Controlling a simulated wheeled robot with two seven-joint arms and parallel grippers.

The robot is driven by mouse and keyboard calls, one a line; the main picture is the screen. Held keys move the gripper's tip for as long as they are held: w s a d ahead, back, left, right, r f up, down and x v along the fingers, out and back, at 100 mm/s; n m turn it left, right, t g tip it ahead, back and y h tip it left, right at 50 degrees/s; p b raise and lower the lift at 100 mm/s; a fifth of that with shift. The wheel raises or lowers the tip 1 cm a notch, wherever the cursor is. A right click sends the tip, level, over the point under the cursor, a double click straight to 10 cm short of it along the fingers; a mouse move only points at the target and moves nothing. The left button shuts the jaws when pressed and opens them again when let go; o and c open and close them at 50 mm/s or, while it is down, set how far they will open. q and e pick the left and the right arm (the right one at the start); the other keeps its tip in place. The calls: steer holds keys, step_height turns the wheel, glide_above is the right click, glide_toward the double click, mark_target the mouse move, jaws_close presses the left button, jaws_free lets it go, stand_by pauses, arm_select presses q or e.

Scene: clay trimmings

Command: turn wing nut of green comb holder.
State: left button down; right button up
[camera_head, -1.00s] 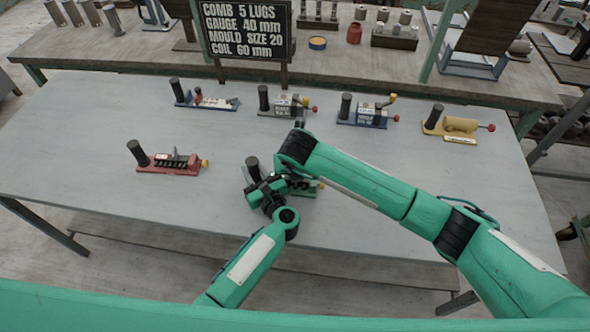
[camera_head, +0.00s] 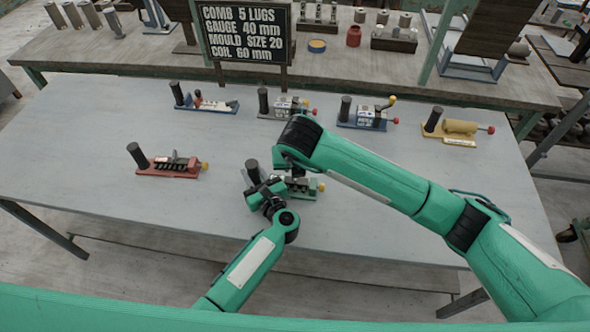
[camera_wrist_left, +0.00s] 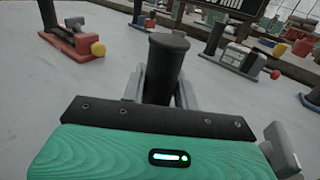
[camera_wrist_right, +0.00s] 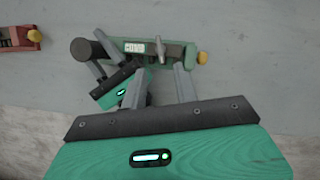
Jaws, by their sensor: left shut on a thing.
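The green comb holder (camera_head: 308,190) stands at the near middle of the table, with a black upright post (camera_head: 252,172) at its left end. My left gripper (camera_wrist_left: 164,85) is shut on that post, one finger on each side. In the right wrist view the holder's green body (camera_wrist_right: 183,58) carries a COMB label, a grey wing nut (camera_wrist_right: 161,52) and a yellow end knob (camera_wrist_right: 203,58). My right gripper (camera_wrist_right: 160,84) is open above the holder, its fingertips apart and short of the wing nut. In the head view my right arm partly covers the holder.
A red holder (camera_head: 168,168) with a similar post stands to the left. Blue (camera_head: 207,105), grey (camera_head: 284,106), another blue (camera_head: 362,117) and yellow (camera_head: 459,130) holders line the back. A black sign (camera_head: 243,32) stands behind. The table's right front is clear.

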steer(key=v, duration=0.3)
steer(key=shift+s+r, duration=0.2)
steer(key=shift+r, duration=0.15)
arm_select(q)
steer(key=c, duration=1)
jaws_free()
